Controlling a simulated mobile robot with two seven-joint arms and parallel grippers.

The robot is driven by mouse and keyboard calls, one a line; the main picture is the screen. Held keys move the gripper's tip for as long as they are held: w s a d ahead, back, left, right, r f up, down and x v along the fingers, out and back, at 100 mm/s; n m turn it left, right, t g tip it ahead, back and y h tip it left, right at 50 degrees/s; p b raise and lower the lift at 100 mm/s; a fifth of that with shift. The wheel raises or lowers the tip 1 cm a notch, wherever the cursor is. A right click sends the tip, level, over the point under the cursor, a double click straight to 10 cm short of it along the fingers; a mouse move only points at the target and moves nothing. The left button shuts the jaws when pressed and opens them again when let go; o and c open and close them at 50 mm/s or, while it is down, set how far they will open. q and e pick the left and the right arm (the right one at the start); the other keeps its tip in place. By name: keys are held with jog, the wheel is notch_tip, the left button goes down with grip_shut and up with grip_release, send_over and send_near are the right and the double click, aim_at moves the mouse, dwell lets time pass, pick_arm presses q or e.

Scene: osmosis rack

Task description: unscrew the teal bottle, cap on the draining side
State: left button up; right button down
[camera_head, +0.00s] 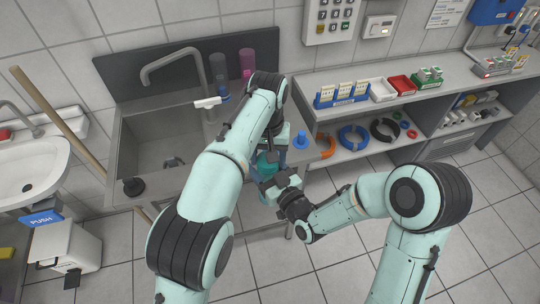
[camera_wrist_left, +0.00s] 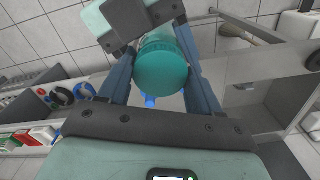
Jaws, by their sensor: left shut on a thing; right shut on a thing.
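The teal bottle (camera_head: 267,167) is between my two grippers at the sink unit's front edge, partly hidden by them. In the left wrist view its round teal end (camera_wrist_left: 162,72) faces the camera, between the blue fingers. My left gripper (camera_head: 272,152) reaches it from above and is shut on this end, which looks like the cap. My right gripper (camera_head: 273,181) comes in from the right, lower down, and is shut on the bottle; its grey-and-teal body (camera_wrist_left: 135,22) shows at the top of the left wrist view. Whether the cap is loose cannot be seen.
The steel sink (camera_head: 150,135) lies left of the bottle, with a tap (camera_head: 170,60) and pink and grey cylinders behind. Shelves (camera_head: 370,150) stand at right.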

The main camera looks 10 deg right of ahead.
pick_arm(q)
jog(key=n, duration=0.4)
jog(key=shift+w+r+n, duration=0.1)
jog(key=shift+n, duration=0.3)
jog(key=n, duration=0.4)
jog(key=shift+n, duration=0.3)
jog(key=n, duration=0.4)
jog(key=shift+d, duration=0.1)
jog(key=n, duration=0.3)
jog(key=shift+s+d+n, duration=0.1)
jog(key=shift+s+n, duration=0.1)
jog(key=shift+n, duration=0.1)
jog(key=o, duration=1.2)
jog(key=shift+a, duration=0.2)
